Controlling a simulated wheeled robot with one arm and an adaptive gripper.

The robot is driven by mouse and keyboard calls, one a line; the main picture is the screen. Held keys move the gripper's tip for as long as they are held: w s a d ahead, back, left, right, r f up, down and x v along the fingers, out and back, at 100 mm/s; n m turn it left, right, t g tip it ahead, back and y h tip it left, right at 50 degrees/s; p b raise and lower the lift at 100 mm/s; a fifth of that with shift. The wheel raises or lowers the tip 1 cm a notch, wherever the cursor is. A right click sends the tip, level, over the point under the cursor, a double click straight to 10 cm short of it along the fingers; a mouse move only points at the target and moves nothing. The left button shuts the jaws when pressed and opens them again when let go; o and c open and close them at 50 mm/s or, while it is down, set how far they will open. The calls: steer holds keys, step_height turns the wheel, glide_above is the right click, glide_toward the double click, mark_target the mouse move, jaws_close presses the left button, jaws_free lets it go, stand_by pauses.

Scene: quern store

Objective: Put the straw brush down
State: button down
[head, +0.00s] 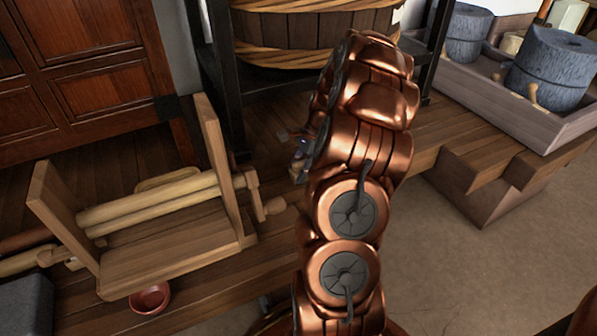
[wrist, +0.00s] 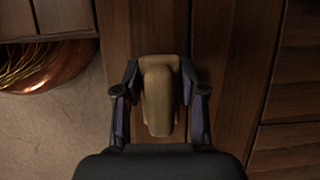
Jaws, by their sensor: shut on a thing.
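My gripper (wrist: 158,84) is shut on the straw brush (wrist: 158,105), a tan, wooden-looking piece that sits between the two fingers in the wrist view. Dark wooden boards (wrist: 225,60) lie beneath it; I cannot tell whether the brush touches them. In the head view my copper-coloured arm hides most of the gripper, and only a small bluish part (head: 302,147) shows at the arm's left edge. The brush cannot be made out clearly there.
A wooden roller frame (head: 170,258) stands on the plank surface at left, with a small red bowl (head: 150,299) before it. A banded tub (head: 310,32) is behind. Grey quern stones (head: 552,66) sit in a tray (head: 490,98) at right.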

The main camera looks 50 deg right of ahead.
steer(key=c, duration=0.7)
jaws_free()
steer(key=shift+f, duration=0.1)
steer(key=shift+o, duration=0.2)
steer(key=p+v, duration=0.4)
steer(key=v, duration=0.8)
steer(key=shift+p, duration=0.3)
